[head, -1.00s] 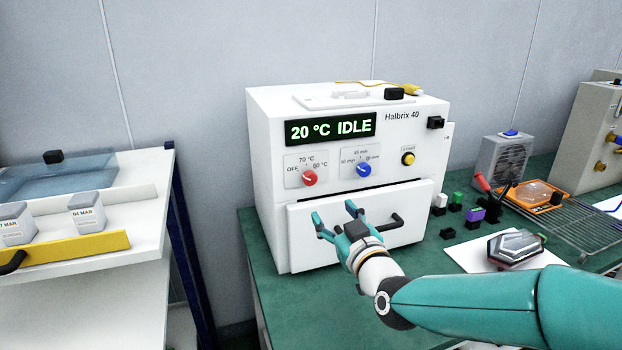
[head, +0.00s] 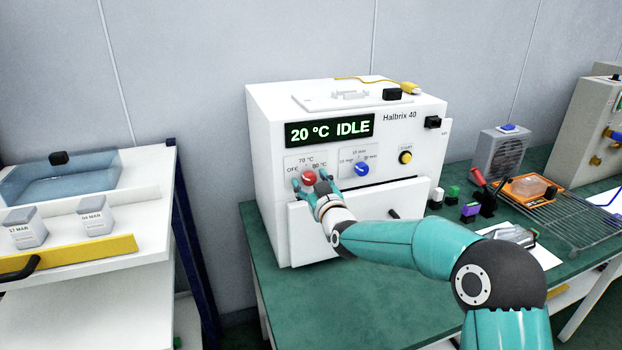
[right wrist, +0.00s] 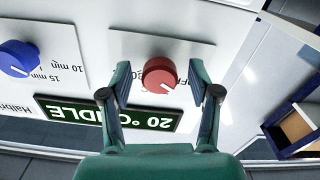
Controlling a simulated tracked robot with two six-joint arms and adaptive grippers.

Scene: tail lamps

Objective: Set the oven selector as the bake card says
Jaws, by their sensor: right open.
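The white oven (head: 275,140) stands on the green bench, its display (head: 330,130) reading 20 °C IDLE. The red selector knob (head: 309,178) sits on a plate marked OFF, 70 °C and 80 °C; it also shows in the right wrist view (right wrist: 159,75). A blue knob (head: 362,169) on a minutes plate and a yellow START button (head: 405,157) are to its right. My right gripper (head: 314,182) is open at the red knob. In the right wrist view its fingers (right wrist: 165,85) stand either side of the knob with gaps. I see no bake card that I can identify. My left gripper is not in view.
The oven drawer with its black handle (head: 394,214) lies below my right gripper. Small coloured blocks, a wire rack (head: 560,215) and a grey fan box (head: 502,153) are right of the oven. A white shelf with date-marked tubs (head: 97,216) is at left.

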